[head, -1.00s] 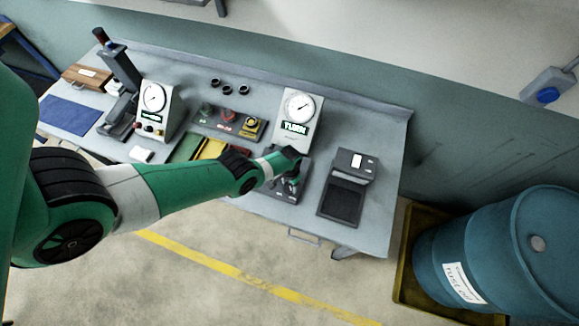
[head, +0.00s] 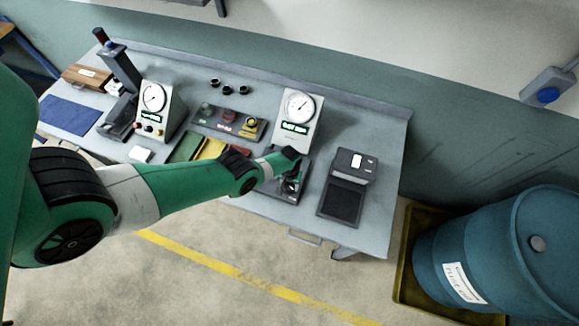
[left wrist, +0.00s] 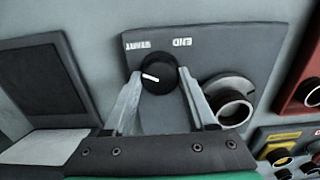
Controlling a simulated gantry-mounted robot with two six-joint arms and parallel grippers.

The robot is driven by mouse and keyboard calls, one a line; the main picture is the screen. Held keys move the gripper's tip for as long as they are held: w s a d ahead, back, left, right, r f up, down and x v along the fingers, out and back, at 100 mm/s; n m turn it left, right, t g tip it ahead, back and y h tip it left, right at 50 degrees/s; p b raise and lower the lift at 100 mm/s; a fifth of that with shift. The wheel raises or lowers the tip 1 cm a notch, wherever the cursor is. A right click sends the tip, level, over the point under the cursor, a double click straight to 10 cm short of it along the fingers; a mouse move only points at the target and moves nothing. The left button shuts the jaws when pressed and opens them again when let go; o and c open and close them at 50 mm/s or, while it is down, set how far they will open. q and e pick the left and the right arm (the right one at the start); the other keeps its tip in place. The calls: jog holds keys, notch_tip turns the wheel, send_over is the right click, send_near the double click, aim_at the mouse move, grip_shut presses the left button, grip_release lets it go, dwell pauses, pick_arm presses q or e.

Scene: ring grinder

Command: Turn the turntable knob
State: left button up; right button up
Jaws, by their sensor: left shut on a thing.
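The turntable knob (left wrist: 157,74) is a round black knob with a white pointer line, on a dark panel (left wrist: 245,50) lettered START and END. My left gripper (left wrist: 159,76) is shut on the knob, one grey finger on each side of it. The pointer slants in the left wrist view. In the head view my left gripper (head: 290,174) is over the small dark unit in front of the right gauge; the arm hides the knob there.
A grey cylindrical part (left wrist: 232,103) sits beside the knob. The right gauge box (head: 299,112) stands behind the gripper. A dark scale-like device (head: 346,181) is to the right. Several small black rings (head: 228,90) lie at the back. A blue drum (head: 500,255) stands off the bench.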

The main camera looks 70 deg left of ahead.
pick_arm(q)
jog(key=o, duration=1.4)
jog(key=shift+r, duration=0.1)
pick_arm(e)
jog(key=shift+r, duration=0.1)
